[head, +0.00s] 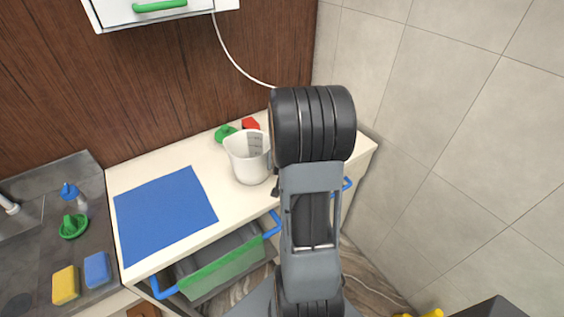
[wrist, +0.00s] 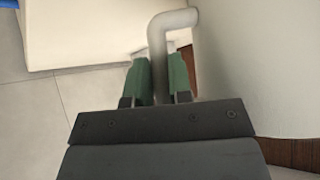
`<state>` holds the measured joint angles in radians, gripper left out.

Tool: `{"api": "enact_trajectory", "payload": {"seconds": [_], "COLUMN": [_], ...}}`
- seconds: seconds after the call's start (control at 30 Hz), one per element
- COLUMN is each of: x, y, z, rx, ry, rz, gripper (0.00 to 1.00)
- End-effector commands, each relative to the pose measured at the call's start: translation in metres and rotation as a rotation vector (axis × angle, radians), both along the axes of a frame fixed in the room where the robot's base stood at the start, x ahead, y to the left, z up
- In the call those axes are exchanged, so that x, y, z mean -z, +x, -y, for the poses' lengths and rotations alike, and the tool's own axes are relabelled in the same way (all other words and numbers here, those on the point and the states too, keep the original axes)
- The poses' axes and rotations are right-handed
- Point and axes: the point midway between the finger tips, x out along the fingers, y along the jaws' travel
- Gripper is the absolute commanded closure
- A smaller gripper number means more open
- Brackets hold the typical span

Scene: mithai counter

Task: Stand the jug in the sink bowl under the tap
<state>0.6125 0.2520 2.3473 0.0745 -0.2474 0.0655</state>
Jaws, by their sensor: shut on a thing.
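The white jug (head: 245,162) stands upright at the right part of the cream counter in the head view, with dark marks on its side. My gripper (wrist: 161,82) is shut on the jug's pale handle (wrist: 158,45) in the wrist view, one green finger on each side. The jug's pale wall (wrist: 250,70) fills the right of that view. In the head view my arm hides the handle and most of my gripper. The grey sink (head: 40,172) is at the far left, partly cut off, with the tap (head: 9,206) at the left edge.
A blue mat (head: 165,215) lies on the counter between jug and sink. A green and a red object (head: 251,124) sit behind the jug. By the sink are a blue-topped bottle (head: 74,197), a green item (head: 73,227) and yellow and blue sponges (head: 66,285). An open drawer (head: 225,265) juts below.

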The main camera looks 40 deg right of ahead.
Motion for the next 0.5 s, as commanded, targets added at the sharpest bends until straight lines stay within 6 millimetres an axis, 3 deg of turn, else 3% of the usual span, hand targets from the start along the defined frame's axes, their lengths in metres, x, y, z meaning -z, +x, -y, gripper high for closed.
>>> {"api": "enact_trajectory", "payload": {"seconds": [0.03, 0.07, 0.3, 0.5], "x": [0.0026, 0.002, 0.0013, 0.0012], "y": [0.0002, -0.0001, -0.0004, -0.0005], "z": [0.0005, 0.0003, 0.0007, 0.0008], "rx": [0.001, 0.001, 0.001, 0.001], "ry": [-0.001, 0.0, 0.0, 0.0], "rz": [0.002, -0.001, 0.0, 0.0], "gripper": [1.0, 0.78, 0.55, 0.55]}}
